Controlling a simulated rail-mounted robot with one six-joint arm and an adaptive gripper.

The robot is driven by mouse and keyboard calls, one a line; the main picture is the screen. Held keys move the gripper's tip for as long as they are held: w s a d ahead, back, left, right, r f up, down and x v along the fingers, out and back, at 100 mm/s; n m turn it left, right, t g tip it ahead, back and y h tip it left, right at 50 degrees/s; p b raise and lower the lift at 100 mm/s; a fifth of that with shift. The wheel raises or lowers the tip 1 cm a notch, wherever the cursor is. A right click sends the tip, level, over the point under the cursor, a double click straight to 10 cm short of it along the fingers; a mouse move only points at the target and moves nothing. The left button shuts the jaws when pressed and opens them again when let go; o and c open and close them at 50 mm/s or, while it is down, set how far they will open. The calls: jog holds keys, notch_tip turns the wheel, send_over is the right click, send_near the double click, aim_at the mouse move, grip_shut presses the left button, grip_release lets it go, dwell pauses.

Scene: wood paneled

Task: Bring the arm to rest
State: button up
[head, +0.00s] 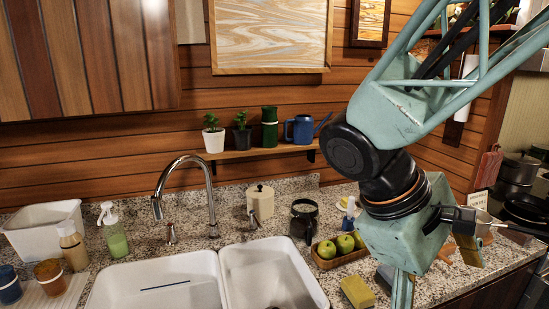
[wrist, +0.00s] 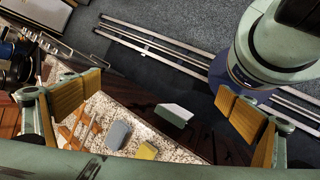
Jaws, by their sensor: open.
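My arm reaches in from the upper right in the head view, bent above the right part of the granite counter. My gripper (head: 436,272) hangs over the counter to the right of the sink, partly hidden behind my wrist. In the wrist view my gripper (wrist: 165,108) has its orange-padded fingers wide apart, with nothing held between them. Below the fingers show a yellow sponge (wrist: 146,151), a grey-blue block (wrist: 118,135) and a pale green-white block (wrist: 174,114). I cannot tell what the pale block rests on. The yellow sponge also shows in the head view (head: 357,292).
A double sink (head: 272,277) with a tall faucet (head: 183,190) lies left of my gripper. A tray of green apples (head: 340,246) and a dark mug (head: 304,219) stand close left. Pans (head: 522,207) are at right. Rails (wrist: 150,42) cross the floor.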

jog(key=s+a+r+m+t+y, duration=0.5)
jog(key=s+a+r+m+y, duration=0.1)
jog(key=a, duration=0.3)
jog(key=shift+s+a+r, duration=0.15)
jog(key=shift+s+a, duration=0.2)
jog(key=shift+a, duration=0.05)
dwell(0.5)
jog(key=shift+c, duration=0.5)
dwell(1.0)
jog(key=c, duration=2.6)
